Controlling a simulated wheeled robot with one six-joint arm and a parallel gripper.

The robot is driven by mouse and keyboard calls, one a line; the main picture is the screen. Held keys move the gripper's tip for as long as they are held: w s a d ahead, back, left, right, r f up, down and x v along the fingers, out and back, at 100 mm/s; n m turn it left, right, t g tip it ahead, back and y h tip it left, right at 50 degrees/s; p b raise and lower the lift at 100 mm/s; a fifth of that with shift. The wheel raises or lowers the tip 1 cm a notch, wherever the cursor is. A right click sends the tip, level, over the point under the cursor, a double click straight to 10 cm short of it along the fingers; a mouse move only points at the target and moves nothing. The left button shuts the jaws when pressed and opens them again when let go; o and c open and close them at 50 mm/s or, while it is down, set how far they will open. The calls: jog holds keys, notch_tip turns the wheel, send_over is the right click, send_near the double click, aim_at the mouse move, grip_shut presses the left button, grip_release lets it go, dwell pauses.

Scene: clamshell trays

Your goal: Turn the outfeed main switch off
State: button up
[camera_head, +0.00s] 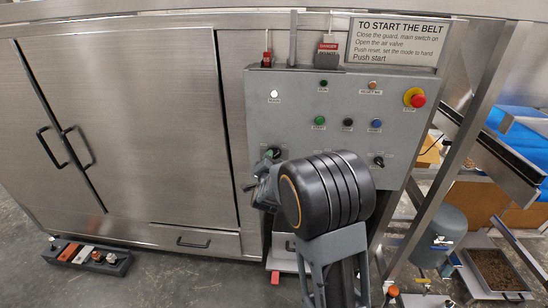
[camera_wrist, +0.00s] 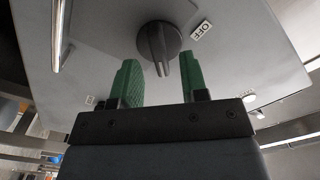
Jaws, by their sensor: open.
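A dark rotary switch knob (camera_wrist: 158,42) sits on the grey control panel in the wrist view, with a raised handle bar pointing toward my gripper. An OFF label (camera_wrist: 202,30) is beside it at the right, and the handle does not point at it. My gripper (camera_wrist: 158,76) is open, its two green fingers on either side of the handle's lower end; contact cannot be told. In the head view my gripper (camera_head: 264,172) is at the lower left of the control panel (camera_head: 335,100), by a dark knob (camera_head: 273,152). My arm hides part of the panel's lower edge.
A sign (camera_head: 398,39) stands above. A steel frame leg stands at right.

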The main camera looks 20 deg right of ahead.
jog(key=shift+x, duration=0.8)
jog(key=shift+c, duration=0.3)
grip_shut()
